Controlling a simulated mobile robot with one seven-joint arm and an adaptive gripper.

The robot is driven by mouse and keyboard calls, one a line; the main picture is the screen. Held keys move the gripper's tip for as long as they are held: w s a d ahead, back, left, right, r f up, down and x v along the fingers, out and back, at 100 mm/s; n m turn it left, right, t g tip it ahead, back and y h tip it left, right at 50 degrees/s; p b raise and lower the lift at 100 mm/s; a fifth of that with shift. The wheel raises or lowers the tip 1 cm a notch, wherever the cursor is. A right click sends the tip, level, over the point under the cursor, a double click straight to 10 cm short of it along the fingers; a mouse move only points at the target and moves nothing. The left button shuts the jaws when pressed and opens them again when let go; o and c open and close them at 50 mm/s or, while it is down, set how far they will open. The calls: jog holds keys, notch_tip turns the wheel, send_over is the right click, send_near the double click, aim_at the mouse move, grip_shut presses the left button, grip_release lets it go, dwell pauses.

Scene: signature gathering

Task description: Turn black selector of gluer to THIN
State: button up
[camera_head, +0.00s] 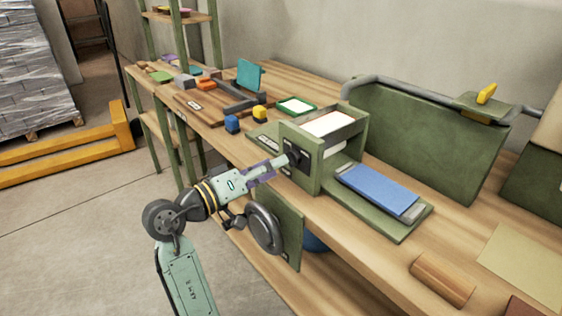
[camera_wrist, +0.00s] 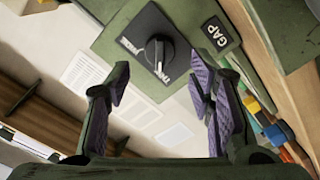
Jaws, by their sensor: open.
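The gluer (camera_head: 362,158) is a green machine on the bench, with pale sheets in its top tray and a blue slab on its low bed. Its black selector (camera_wrist: 159,50) is a round knob on a black square plate, beside a GAP label (camera_wrist: 215,34). A pale line on the knob runs roughly up-down in the wrist view. White lettering flanks the knob, too small to read surely, so its setting is unclear. My gripper (camera_wrist: 161,82) is open, its purple-padded fingers either side of the knob's line in that view, apparently not touching it. In the head view my gripper (camera_head: 279,163) is close before the selector.
A green panel with a round grey wheel (camera_head: 264,228) hangs at the bench front below my gripper. Blue (camera_head: 232,123) and yellow (camera_head: 260,114) objects stand left of the gluer. A wooden cylinder (camera_head: 442,280) lies at right. Open floor lies left of the bench.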

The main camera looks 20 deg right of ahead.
jog(key=v, duration=0.8)
jog(key=shift+a, duration=0.2)
